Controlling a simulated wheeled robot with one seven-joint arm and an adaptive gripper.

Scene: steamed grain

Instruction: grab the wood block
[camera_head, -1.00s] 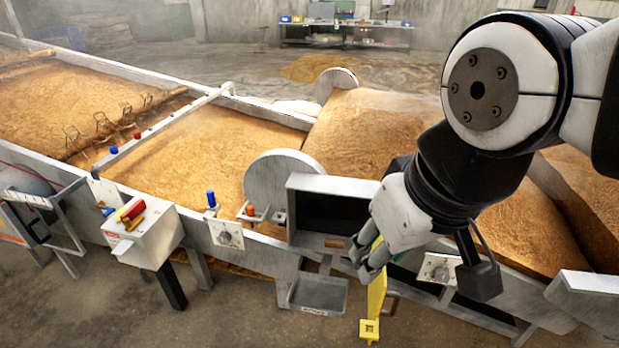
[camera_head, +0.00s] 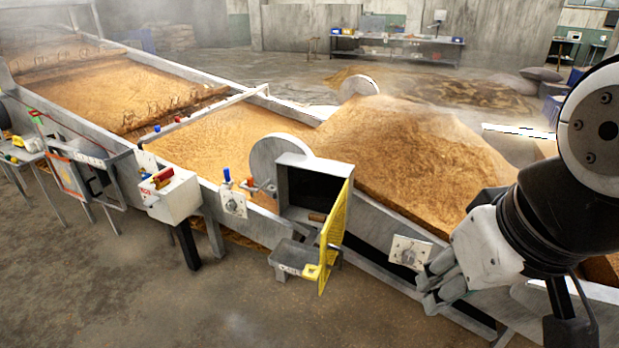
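A small brown piece that looks like the wood block (camera_head: 317,217) lies at the bottom of the opening of a grey metal box (camera_head: 293,212) on the side of the trough. It is small in view and partly in shadow. The box's yellow door (camera_head: 336,225) stands swung open at its right side. My gripper (camera_head: 428,290) is to the right of the door and apart from it, in front of the trough wall. Its fingers look spread with a gap between them, and nothing shows between them.
A small grey tray (camera_head: 288,257) hangs below the box. A switch plate (camera_head: 409,252) is on the trough wall close to my gripper. A white control box (camera_head: 172,196) stands farther left. The floor in front is clear.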

